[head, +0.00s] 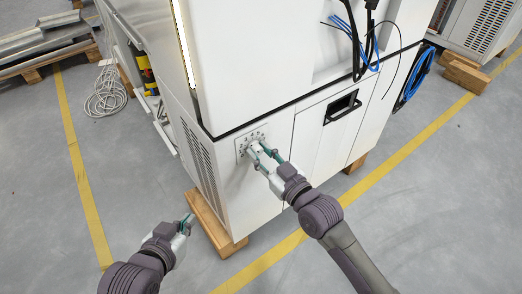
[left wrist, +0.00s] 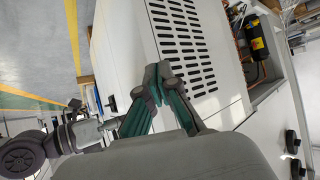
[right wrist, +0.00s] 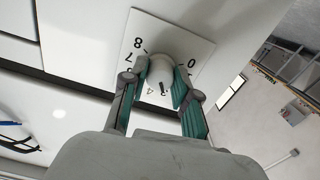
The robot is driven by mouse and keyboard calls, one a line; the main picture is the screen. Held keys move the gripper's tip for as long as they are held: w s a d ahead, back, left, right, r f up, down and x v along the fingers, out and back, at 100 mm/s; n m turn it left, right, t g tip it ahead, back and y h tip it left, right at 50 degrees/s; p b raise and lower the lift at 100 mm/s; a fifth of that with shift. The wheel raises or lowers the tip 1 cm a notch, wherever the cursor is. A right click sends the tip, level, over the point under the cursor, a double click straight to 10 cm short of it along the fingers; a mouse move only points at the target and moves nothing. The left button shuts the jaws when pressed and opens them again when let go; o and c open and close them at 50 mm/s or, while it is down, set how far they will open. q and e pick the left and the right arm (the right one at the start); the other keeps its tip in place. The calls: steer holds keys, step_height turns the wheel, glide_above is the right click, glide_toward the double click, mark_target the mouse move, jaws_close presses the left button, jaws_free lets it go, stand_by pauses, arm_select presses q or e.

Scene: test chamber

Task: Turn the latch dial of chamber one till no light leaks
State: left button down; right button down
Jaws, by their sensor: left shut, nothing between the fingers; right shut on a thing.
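The latch dial (right wrist: 160,72) is a pale round knob on a white numbered plate (right wrist: 192,45), set on the front of the white chamber (head: 262,80). In the head view the plate (head: 243,143) sits low on the front, near the left corner. My right gripper (head: 262,155) is shut on the dial, one finger on each side; it also shows in the right wrist view (right wrist: 161,85). A bright strip of light (head: 184,45) runs down the chamber's left upper edge. My left gripper (head: 187,220) is shut and empty, apart from the chamber, and shows in the left wrist view (left wrist: 158,80).
Wooden blocks (head: 213,225) support the chamber near my left gripper. A dark-handled panel (head: 325,125) is right of the dial. Blue and black cables (head: 360,45) hang above it. A white cable coil (head: 105,95) lies on the floor at left. Floor in front is clear.

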steer(key=shift+r+m+p, duration=0.1)
steer(key=shift+m+p, duration=0.5)
steer(key=shift+p, duration=0.05)
steer(key=shift+m+p, duration=0.75)
steer(key=shift+m, duration=0.25)
arm_select(q)
steer(key=s+a+f+g+y, duration=0.1)
steer(key=s+a+f+g, duration=0.1)
steer(key=s, duration=0.3)
steer(key=s+a+f+g+y, duration=0.1)
steer(key=s+a+f+g, duration=0.1)
steer(key=s+g, duration=0.3)
steer(key=shift+s+f, duration=0.45)
steer(key=shift+s, duration=0.35)
arm_select(e)
steer(key=c, duration=0.9)
jaws_free()
steer(key=shift+o, duration=0.2)
steer(key=v, duration=1.2)
